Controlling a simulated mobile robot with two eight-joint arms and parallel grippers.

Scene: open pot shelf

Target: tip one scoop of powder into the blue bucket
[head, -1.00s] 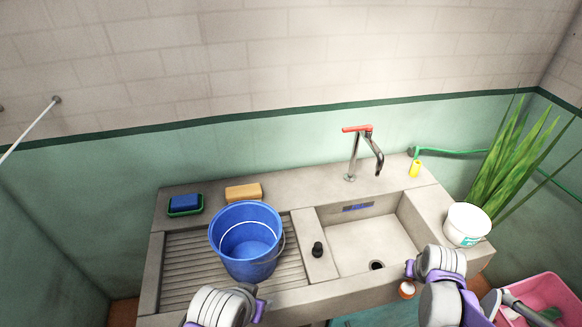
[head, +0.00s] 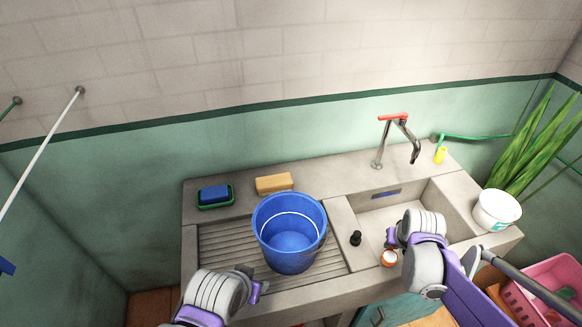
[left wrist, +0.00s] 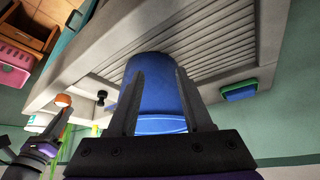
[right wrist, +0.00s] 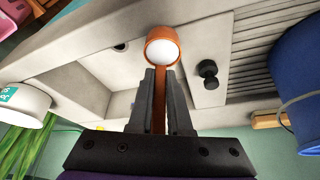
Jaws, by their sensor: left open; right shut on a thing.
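My right gripper (head: 393,240) is shut on the handle of an orange scoop. The scoop (right wrist: 162,46) is filled with white powder and looks level in the right wrist view; in the head view the scoop (head: 389,258) is over the front part of the sink basin, right of the bucket and apart from it. My left gripper (head: 256,284) is open and empty, in front of the bucket; the bucket also shows beyond its fingers in the left wrist view (left wrist: 155,90).
A white tub (head: 496,210) stands on the counter's right end. A black stopper (head: 355,239) stands on the ledge between drainboard and sink. A tap (head: 382,145), a tan block (head: 274,184) and a blue sponge in a green dish (head: 214,195) are along the back.

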